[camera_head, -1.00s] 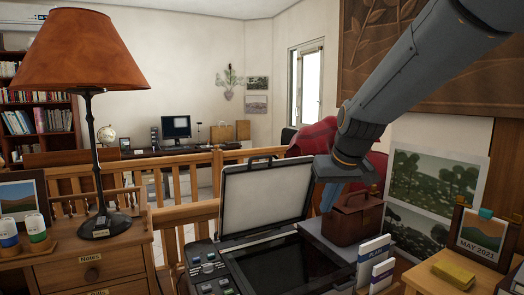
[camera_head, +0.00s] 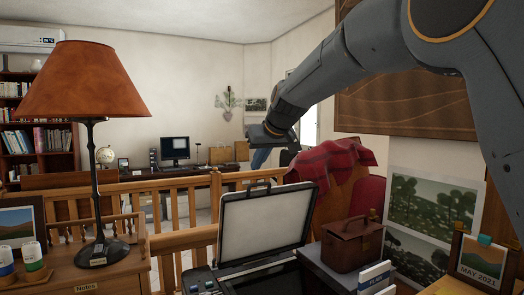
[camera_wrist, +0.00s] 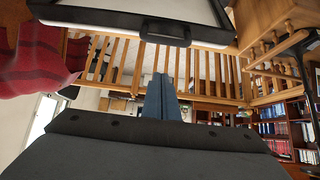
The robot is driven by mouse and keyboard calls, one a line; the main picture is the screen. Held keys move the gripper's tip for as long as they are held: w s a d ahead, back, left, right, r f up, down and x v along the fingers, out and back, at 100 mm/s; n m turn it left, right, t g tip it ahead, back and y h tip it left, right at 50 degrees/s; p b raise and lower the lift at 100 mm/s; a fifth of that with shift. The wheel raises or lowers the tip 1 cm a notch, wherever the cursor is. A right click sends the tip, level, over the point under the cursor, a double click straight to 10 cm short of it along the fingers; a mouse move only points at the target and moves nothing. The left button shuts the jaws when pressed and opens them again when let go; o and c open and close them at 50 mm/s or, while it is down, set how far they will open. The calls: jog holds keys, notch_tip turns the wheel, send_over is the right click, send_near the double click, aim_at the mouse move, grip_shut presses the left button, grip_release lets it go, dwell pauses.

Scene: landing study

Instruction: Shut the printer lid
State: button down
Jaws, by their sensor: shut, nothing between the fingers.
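The printer (camera_head: 262,279) stands at the bottom middle of the head view with its lid (camera_head: 265,224) raised, the pale inner face toward me. Its dark glass bed shows below the lid, cut off by the bottom edge. The lid has a dark handle (camera_head: 257,188) on its top edge; the handle also shows at the top of the wrist view (camera_wrist: 165,32). My gripper (camera_head: 259,157) is in the air above and behind the lid, apart from it. Its blue fingers (camera_wrist: 161,98) are together and empty in the wrist view.
A wooden railing (camera_head: 183,238) runs behind the printer. A lamp (camera_head: 91,85) stands on a cabinet at the left. A brown leather bag (camera_head: 352,243) and a booklet (camera_head: 374,277) are right of the printer. A red plaid cloth (camera_head: 325,164) hangs behind the bag.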

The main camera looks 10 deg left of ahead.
jog(key=f, duration=0.1)
jog(key=f+p, duration=0.1)
jog(key=f, duration=0.1)
jog(key=shift+s+d+p, duration=0.2)
jog(key=shift+s+p, duration=0.05)
jog(key=shift+p, duration=0.1)
jog(key=shift+s+d+f, duration=0.3)
jog(key=shift+s+d, duration=0.05)
jog(key=shift+s, duration=0.1)
jog(key=shift+f, duration=0.1)
